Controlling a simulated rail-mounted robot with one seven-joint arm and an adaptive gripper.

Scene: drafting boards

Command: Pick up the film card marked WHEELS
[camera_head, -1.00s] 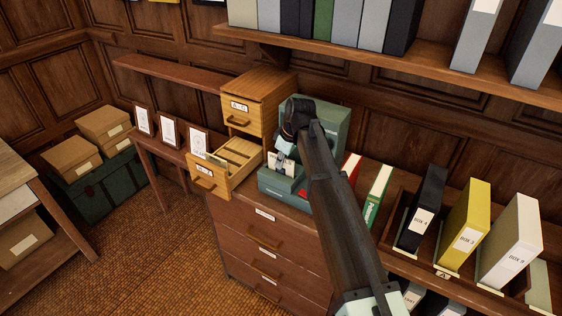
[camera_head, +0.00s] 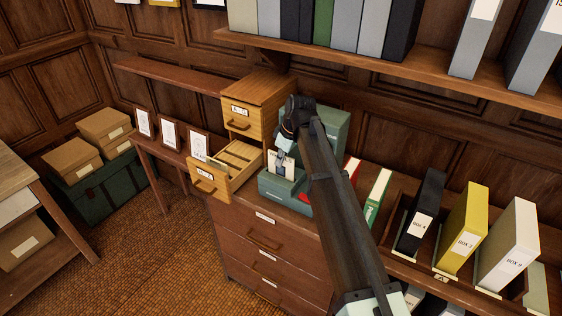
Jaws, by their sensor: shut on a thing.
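A pale card (camera_head: 287,170) stands upright at the front of the green-grey metal file box (camera_head: 277,187) on the wooden cabinet. My gripper (camera_head: 281,159) comes down from above and its fingers are shut on the card's upper part. The card's marking is too small to read, so I cannot tell if it says WHEELS. The card shows just above the box's front part; I cannot tell whether its lower edge is clear of it. My forearm hides the right side of the box.
An open wooden drawer (camera_head: 232,164) with dividers sticks out left of the box, under a closed wooden drawer (camera_head: 241,118). Several binders, including a black one (camera_head: 424,200) and a yellow one (camera_head: 464,225), stand at the right. Three small frames stand on a side table (camera_head: 167,153).

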